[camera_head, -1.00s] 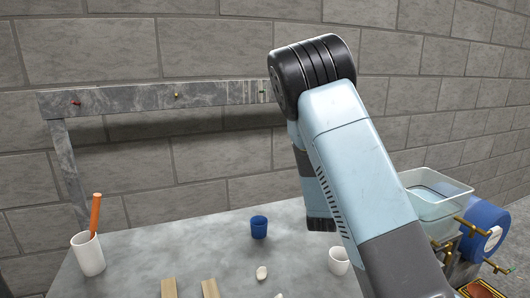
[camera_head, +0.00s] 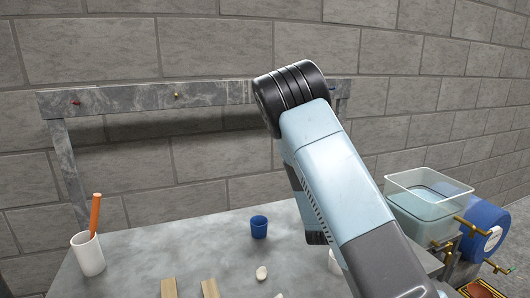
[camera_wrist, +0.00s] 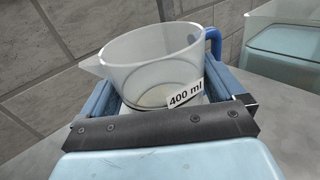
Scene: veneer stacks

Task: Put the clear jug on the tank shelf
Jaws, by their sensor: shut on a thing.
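The clear jug (camera_wrist: 150,62) shows in the wrist view, with a pouring spout at the left, a "400 ml" label and a blue handle at the right. My gripper (camera_wrist: 160,84) is shut on it, one blue finger on each side, and it looks roughly upright. In the head view my arm hides both the gripper and the jug. A clear tank (camera_head: 408,201) of bluish water stands at the right of the grey table; it also shows at the upper right of the wrist view (camera_wrist: 284,32). I cannot clearly make out the shelf surface by the tank.
Brass taps (camera_head: 446,246) and a blue roll (camera_head: 484,230) are beside the tank.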

